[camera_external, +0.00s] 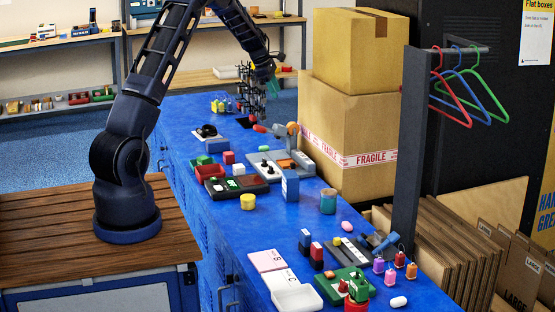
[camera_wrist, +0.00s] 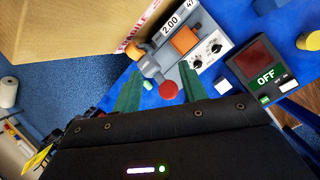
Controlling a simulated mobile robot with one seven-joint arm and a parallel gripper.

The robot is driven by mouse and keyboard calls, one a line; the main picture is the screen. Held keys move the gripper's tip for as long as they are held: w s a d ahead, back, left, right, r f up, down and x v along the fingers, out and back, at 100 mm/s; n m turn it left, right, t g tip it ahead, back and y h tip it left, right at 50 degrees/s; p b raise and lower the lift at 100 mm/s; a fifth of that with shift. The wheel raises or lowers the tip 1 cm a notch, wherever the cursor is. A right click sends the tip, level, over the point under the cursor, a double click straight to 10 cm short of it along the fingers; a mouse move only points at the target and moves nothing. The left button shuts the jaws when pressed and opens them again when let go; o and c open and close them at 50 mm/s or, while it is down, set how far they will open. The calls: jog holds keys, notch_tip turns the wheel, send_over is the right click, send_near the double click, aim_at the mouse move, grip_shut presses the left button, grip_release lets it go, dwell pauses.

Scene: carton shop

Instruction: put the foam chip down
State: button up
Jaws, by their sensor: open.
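My gripper (camera_external: 271,88) hangs over the far end of the blue counter (camera_external: 318,255), its jaws apart. In the wrist view its two green fingers (camera_wrist: 160,82) are spread, with no object clearly held between them. A small pale green capsule (camera_wrist: 148,85) shows between the fingers, beside a red ball-shaped knob (camera_wrist: 168,90); it looks to lie below them, on the counter. It may be the foam chip, and it seems to be the pale green piece (camera_external: 263,148) in the external view. A pink oval (camera_external: 347,226) and a white capsule (camera_external: 398,302) lie farther forward.
A grey device with an orange pad (camera_wrist: 184,41) stands close to the fingers. Stacked cartons (camera_external: 350,130) rise along the right of the counter. A panel marked OFF (camera_wrist: 262,65), a blue block (camera_external: 290,186) and a yellow cylinder (camera_external: 248,202) stand nearer the front.

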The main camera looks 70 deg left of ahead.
jog(key=s+d+r+m, duration=0.25)
jog(key=d+r, duration=0.35)
jog(key=d, duration=0.3)
jog(key=s+d+r+m, duration=0.2)
jog(key=d+r+m, duration=0.25)
jog(key=d, duration=0.35)
jog(key=s+d+r+m, duration=0.25)
jog(key=d+r, duration=0.35)
jog(key=d, duration=0.3)
jog(key=s+d+r+m, duration=0.3)
jog(key=s+d+m, duration=0.15)
jog(key=d, duration=0.35)
jog(key=s+d+r+m, duration=0.35)
jog(key=s+d, duration=0.25)
jog(key=d, duration=0.2)
jog(key=s+d+f+m, duration=0.2)
jog(key=s+d+m, duration=0.4)
jog(key=s, duration=0.5)
jog(key=s+d+f+m, duration=0.2)
jog(key=s+d+m, duration=0.3)
jog(key=s, duration=0.6)
jog(key=shift+d+f+m+y, duration=0.25)
jog(key=shift+d+m+y, duration=0.05)
jog(key=shift+d+m, duration=0.05)
jog(key=shift+o, duration=0.8)
jog(key=shift+s, duration=0.1)
